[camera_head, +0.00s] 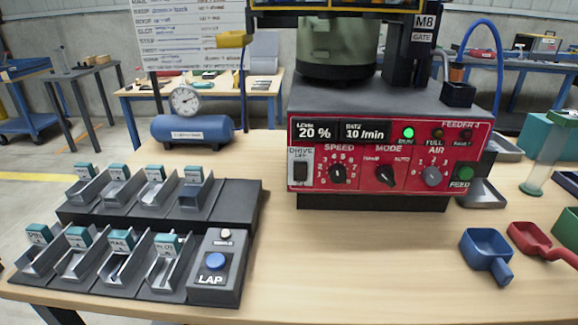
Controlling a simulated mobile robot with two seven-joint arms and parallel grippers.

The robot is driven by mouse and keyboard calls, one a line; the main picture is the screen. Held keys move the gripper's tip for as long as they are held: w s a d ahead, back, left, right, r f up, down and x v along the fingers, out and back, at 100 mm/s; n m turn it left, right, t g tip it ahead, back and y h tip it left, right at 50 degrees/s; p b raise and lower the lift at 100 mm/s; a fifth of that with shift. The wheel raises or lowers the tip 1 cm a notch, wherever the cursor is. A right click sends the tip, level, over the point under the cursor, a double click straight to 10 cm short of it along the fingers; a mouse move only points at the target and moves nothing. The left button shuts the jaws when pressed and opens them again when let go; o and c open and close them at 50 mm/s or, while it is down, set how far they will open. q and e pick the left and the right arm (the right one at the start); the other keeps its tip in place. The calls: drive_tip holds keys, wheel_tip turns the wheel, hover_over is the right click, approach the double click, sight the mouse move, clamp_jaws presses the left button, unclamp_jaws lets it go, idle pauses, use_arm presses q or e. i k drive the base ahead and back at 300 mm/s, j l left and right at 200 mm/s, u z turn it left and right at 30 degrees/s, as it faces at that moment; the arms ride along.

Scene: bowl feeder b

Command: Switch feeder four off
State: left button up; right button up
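The feeder (375,150) stands at the back centre of the table, with a red front panel and a round olive-green bowl (338,47) on top. Its label reads "FEEDER" and a character that looks like 4. The black drive switch (300,171) sits in a pale plate at the panel's left; its position is too small to tell. The green run lamp (408,133) is lit. The displays read 20 % and 10 /min. The speed knob (338,173), mode knob (385,175) and air knob (432,176) are right of the switch. Neither gripper is in view.
A stepped rack (250,210) with several metal chutes and a blue LAP button (215,262) fills the left front. A blue air tank (192,130) with a gauge stands behind. A blue scoop (486,247) and red scoop (535,240) lie right. The table's centre front is clear.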

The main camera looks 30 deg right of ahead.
sight(300, 169)
drive_tip(key=j, duration=0.65)
drive_tip(key=k+j, duration=0.1)
drive_tip(key=j, duration=0.5)
